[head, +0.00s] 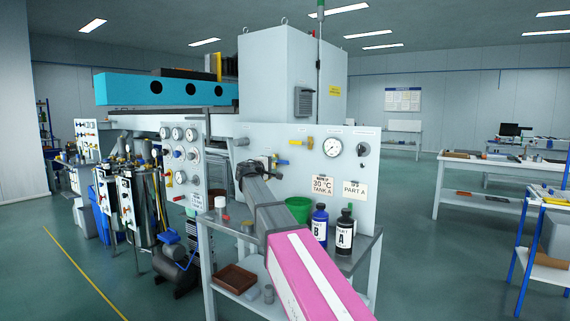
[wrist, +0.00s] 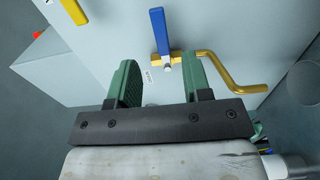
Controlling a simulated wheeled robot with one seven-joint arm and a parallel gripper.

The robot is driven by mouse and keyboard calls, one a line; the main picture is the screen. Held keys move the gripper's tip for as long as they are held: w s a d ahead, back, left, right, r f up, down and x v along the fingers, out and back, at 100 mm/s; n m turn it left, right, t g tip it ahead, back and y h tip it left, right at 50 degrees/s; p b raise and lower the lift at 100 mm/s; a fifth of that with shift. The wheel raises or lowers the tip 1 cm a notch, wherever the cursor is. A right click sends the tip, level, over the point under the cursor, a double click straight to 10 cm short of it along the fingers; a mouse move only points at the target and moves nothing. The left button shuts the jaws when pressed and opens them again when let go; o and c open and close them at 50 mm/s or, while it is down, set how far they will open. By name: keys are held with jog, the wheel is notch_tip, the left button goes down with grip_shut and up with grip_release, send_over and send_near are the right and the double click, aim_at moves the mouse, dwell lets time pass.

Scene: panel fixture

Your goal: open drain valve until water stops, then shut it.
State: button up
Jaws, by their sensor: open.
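A small brass valve (wrist: 164,60) with a blue lever (wrist: 159,30) is on the grey panel in the wrist view. A bent brass spout (wrist: 236,72) runs from it to the right; the lever stands crosswise to the spout. I see no water at the spout. The small label by the valve is unreadable.
A green bucket (head: 298,209) stands on the bench below the panel (head: 378,142), beside bottles B (head: 320,225) and A (head: 344,231). A yellow handle (wrist: 74,10) is near the valve.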

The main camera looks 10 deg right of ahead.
aim_at(283, 162)
jog(key=x, duration=0.8)
jog(key=shift+w+d, duration=0.15)
jog(key=shift+w, duration=0.1)
grip_shut()
